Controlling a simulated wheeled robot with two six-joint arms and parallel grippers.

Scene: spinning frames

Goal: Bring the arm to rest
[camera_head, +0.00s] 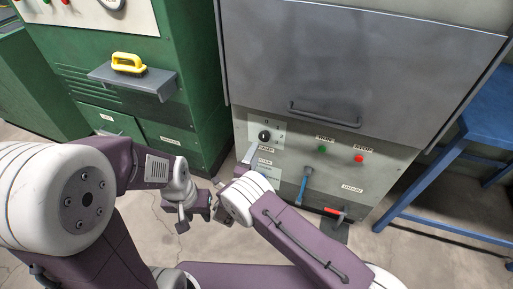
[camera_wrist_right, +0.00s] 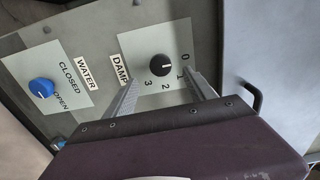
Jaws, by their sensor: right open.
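My right gripper (camera_head: 248,156) reaches up from the lower right to the front of the grey machine (camera_head: 228,125). In the right wrist view its two fingers (camera_wrist_right: 160,80) are apart and empty. The black damper dial (camera_wrist_right: 160,65), on a white plate numbered 0 to 3, lies beyond and between the fingertips; I cannot tell whether they touch it. The dial also shows in the head view (camera_head: 264,135). My left gripper (camera_head: 194,215) hangs at the lower middle, left of the right forearm; its jaw state is unclear.
A blue water knob (camera_wrist_right: 41,88) sits left of the dial. A blue-handled lever (camera_head: 304,184), a red drain handle (camera_head: 334,212), and green (camera_head: 322,149) and red (camera_head: 359,158) buttons are on the machine. A yellow-handled brush (camera_head: 128,63) lies on a shelf. A blue table (camera_head: 440,175) stands right.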

